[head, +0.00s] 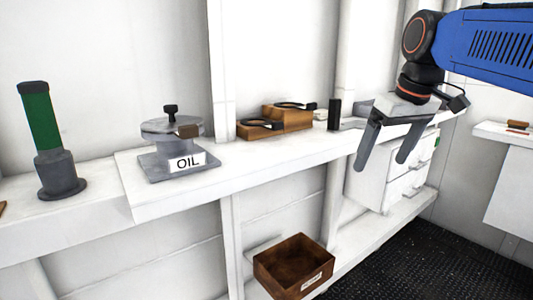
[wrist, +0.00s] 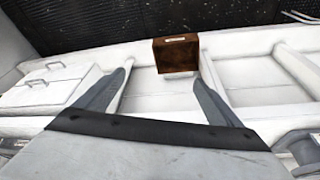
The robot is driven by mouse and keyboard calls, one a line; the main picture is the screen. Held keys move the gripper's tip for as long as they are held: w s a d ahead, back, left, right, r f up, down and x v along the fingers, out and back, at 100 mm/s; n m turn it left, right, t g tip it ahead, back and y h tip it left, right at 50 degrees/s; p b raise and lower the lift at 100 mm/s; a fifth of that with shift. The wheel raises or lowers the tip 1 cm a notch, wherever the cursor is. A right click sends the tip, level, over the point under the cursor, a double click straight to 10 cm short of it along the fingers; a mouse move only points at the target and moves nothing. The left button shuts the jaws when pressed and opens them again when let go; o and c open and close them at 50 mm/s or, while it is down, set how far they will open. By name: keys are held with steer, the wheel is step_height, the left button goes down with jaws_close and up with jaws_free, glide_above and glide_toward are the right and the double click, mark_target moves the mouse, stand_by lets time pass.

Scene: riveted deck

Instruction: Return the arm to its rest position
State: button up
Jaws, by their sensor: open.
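My gripper (head: 385,165) hangs from the blue arm at the upper right of the head view, fingers pointing down. Its two grey fingers are spread apart with nothing between them. In the head view it appears in front of the white shelf's right part and the drawer unit. In the wrist view both fingers of my gripper (wrist: 163,90) show, apart and empty, with the shelf edge and the deck beyond.
A white shelf (head: 140,205) carries a green-handled tool (head: 43,130), an OIL-labelled pot (head: 172,140) and a wooden stand (head: 287,119). A brown box (head: 293,265) sits lower down; it also shows in the wrist view (wrist: 176,55). White drawers (head: 405,182) stand right. Dark floor (head: 420,265) is clear.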

steer(key=s+d+f+m, duration=0.1)
steer(key=s+f, duration=0.5)
steer(key=f, duration=0.3)
steer(key=s+f+m+t, duration=0.1)
steer(key=s+f, duration=0.5)
steer(key=f, duration=0.2)
steer(key=s+d+f+m+h, duration=0.1)
steer(key=s+f, duration=0.5)
steer(key=f, duration=0.3)
steer(key=shift+d+f+m, duration=0.3)
steer(key=shift+d+f, duration=0.05)
